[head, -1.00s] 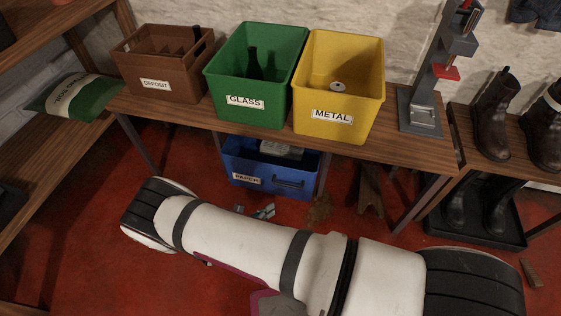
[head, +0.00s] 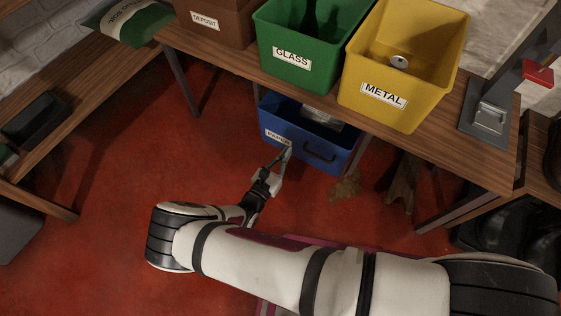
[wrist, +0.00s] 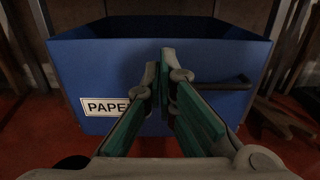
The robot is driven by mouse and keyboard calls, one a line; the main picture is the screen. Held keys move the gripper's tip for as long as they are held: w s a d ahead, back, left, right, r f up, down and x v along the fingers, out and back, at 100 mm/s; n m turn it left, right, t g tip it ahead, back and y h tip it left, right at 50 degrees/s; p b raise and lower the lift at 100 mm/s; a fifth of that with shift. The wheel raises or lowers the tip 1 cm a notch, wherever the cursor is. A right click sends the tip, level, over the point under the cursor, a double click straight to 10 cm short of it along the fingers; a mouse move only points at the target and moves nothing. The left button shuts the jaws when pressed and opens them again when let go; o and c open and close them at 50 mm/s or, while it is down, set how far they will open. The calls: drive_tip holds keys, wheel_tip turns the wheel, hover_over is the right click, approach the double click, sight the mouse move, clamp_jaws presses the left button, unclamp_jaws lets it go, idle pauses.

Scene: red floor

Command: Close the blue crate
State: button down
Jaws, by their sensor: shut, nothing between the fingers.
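The blue crate (head: 338,159) sits low under the wooden table and its open top shows in front of the table edge. Its front has a white PAPER label (wrist: 106,106) and a dark handle (wrist: 226,84). My gripper (head: 288,150) is in front of the crate's front face, near the label. In the wrist view, my gripper (wrist: 166,72) has its green-padded fingers shut with nothing between them. The tips overlap the blue front between label and handle. I cannot tell whether they touch it.
A green GLASS bin (head: 290,68) and a yellow METAL bin (head: 385,105) stand on the table (head: 240,62) above the crate. Table legs stand either side of the crate. Brown debris (head: 345,187) lies on the red floor to the right. The floor to the left is clear.

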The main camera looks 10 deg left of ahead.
sight(301, 130)
drive_tip(key=b+x, duration=0.2)
drive_tip(key=x, duration=0.6)
drive_tip(key=x, duration=0.4)
drive_tip(key=shift+f, duration=0.1)
drive_tip(key=shift+w, duration=0.2)
